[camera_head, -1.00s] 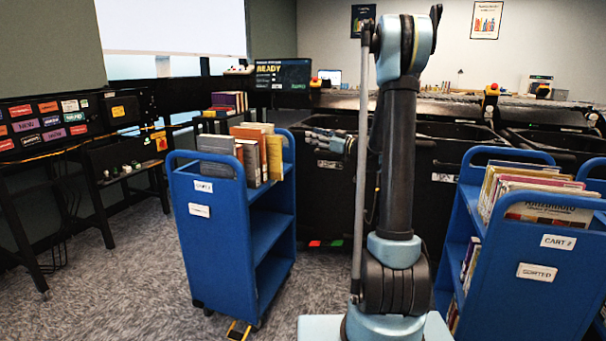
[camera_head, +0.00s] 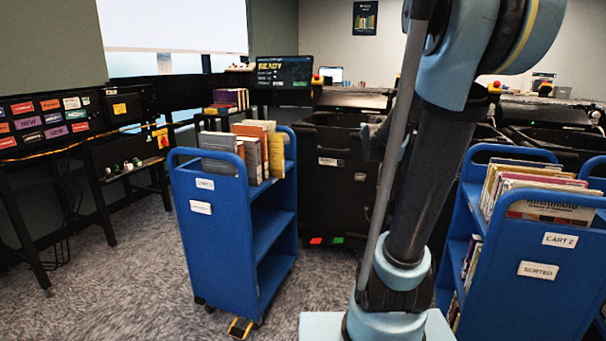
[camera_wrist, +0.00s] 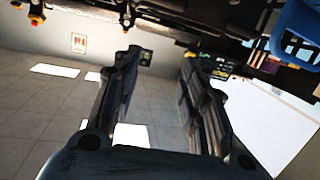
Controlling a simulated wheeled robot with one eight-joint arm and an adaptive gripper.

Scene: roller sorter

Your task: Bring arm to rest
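My arm (camera_head: 425,185) rises from its pale blue base at the lower middle of the head view, and its upper joint fills the top right of centre. My gripper (camera_wrist: 162,58) shows in the wrist view with its two dark fingers apart and nothing between them. In the head view it is mostly hidden behind the arm, with only a dark part showing beside the thin rod.
A blue cart (camera_head: 215,235) with books stands left of the arm, and a second blue cart (camera_head: 530,275) stands close on the right. Black bins (camera_head: 335,190) stand behind. A dark panel desk (camera_head: 60,125) is at far left. Carpet is clear at lower left.

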